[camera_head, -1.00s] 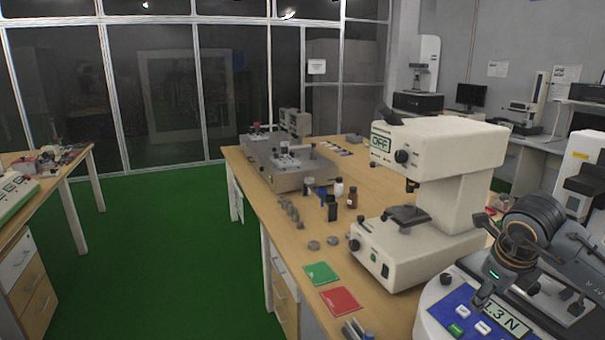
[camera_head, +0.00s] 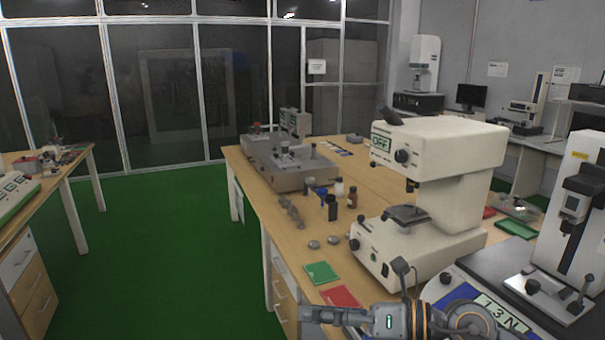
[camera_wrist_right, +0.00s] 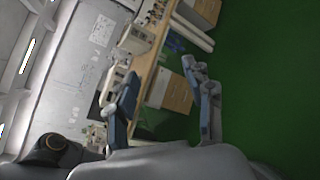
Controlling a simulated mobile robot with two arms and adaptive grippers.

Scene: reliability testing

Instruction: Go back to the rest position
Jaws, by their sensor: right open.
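My right gripper (camera_head: 353,289) is low in the head view, in front of the cream microscope-like device and over the bench's near edge. Its fingers are spread apart and hold nothing. In the right wrist view the two fingers (camera_wrist_right: 165,85) also stand wide apart, with the bench and green floor beyond them. My right arm comes in from the lower right. My left gripper does not show.
The cream device (camera_head: 440,145) stands on the wooden bench (camera_head: 375,190). A green pad (camera_head: 321,272) and a partly covered red pad (camera_head: 341,296) lie nearby. The force tester (camera_head: 480,275) is at right. Green floor (camera_head: 160,245) lies open at left.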

